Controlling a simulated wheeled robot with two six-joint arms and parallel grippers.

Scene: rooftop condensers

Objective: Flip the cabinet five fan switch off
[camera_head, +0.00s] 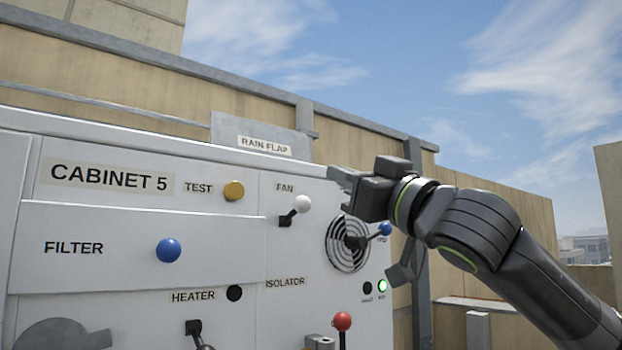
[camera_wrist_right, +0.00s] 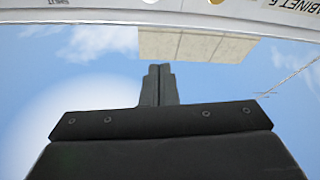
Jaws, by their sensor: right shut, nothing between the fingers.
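The cabinet five panel (camera_head: 110,235) is white and fills the lower left of the head view. The fan switch (camera_head: 301,205) is a white ball on a short lever under the FAN label, tilted up and to the right from its black base. My right gripper (camera_head: 340,178) is shut and empty, to the right of and slightly above the white ball, apart from it in the picture. In the right wrist view its fingers (camera_wrist_right: 158,84) are together. The panel edge shows upside down at the top there, with a pale knob at the border. My left gripper is not in view.
Near the switch are a yellow TEST button (camera_head: 234,190), a round fan grille (camera_head: 347,243), a blue-ball lever (camera_head: 384,229) and a red-ball lever (camera_head: 342,322). A rain flap plate (camera_head: 235,130) stands above the panel. A green light (camera_head: 382,286) glows at lower right.

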